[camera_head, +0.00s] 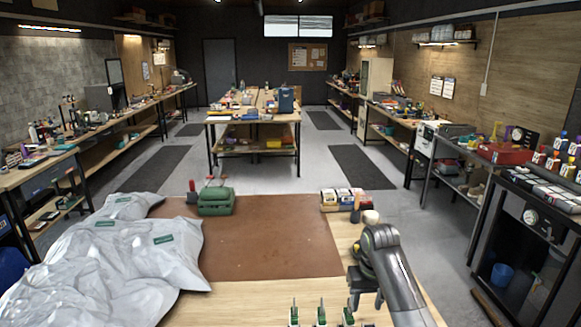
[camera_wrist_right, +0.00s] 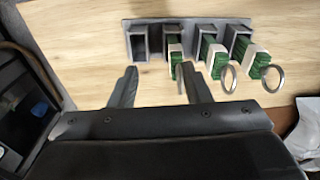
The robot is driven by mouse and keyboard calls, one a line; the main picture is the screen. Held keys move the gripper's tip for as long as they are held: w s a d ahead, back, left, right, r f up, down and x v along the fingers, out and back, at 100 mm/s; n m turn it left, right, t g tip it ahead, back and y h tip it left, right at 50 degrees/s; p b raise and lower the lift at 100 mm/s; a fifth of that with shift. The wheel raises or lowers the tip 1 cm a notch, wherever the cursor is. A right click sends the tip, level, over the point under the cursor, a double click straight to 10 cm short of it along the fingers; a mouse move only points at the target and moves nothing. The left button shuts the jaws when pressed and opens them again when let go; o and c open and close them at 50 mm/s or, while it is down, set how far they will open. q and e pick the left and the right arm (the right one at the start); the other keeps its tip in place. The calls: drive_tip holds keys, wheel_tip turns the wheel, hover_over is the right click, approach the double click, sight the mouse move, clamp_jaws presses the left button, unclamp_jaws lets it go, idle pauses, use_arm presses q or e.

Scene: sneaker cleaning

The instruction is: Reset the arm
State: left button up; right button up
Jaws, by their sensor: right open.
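My right gripper (camera_head: 366,299) is over the front right of the workbench, at the lower end of my dark arm. In the right wrist view my right gripper (camera_wrist_right: 160,84) is open, its two fingers apart with bare wood between them. A grey slotted holder (camera_wrist_right: 138,42) is beyond the fingertips. It holds three green-and-white pieces (camera_wrist_right: 213,55), two with clear metal rings. The leftmost slot looks empty. The green-and-white pieces (camera_head: 321,314) also show at the bottom of the head view, left of the gripper. My left gripper is not in view.
A brown mat (camera_head: 270,240) covers the bench middle and is bare. Grey bags (camera_head: 125,260) lie on the left. A green box (camera_head: 215,201) stands at the mat's back edge. A box of small packs (camera_head: 343,199), a brush (camera_head: 356,209) and a pale round thing (camera_head: 371,217) sit back right.

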drive_tip(key=s+d+f+t, duration=0.1)
drive_tip(key=s+d+f, duration=0.3)
drive_tip(key=s+f, duration=0.45)
drive_tip(key=s+d+f+t, duration=0.1)
drive_tip(key=s+d+f, duration=0.3)
drive_tip(key=s, duration=0.8)
drive_tip(key=s+d+r+m+t+h, duration=0.1)
drive_tip(key=s+r, duration=0.1)
drive_tip(key=s, duration=0.8)
drive_tip(key=s+d+r+h, duration=0.1)
drive_tip(key=s+d, duration=0.1)
drive_tip(key=s, duration=0.8)
wheel_tip(320, 180, down, 34)
drive_tip(key=d+g+b, duration=0.1)
drive_tip(key=b, duration=0.7)
drive_tip(key=s+f+g+b, duration=0.1)
drive_tip(key=s+f+b, duration=0.3)
drive_tip(key=f, duration=0.9)
drive_tip(key=s, duration=0.3)
drive_tip(key=shift+s+a+f+y, duration=0.15)
drive_tip(key=shift+a+f+y, duration=0.05)
drive_tip(key=shift+y, duration=0.2)
drive_tip(key=shift+o, duration=0.5)
drive_tip(key=s+f+b, duration=0.2)
drive_tip(key=s+f, duration=0.5)
drive_tip(key=s, duration=0.1)
drive_tip(key=shift+a+f+b, duration=0.3)
drive_tip(key=shift+a+f, duration=0.05)
drive_tip(key=shift+a, duration=0.1)
drive_tip(key=shift+w+a, duration=0.1)
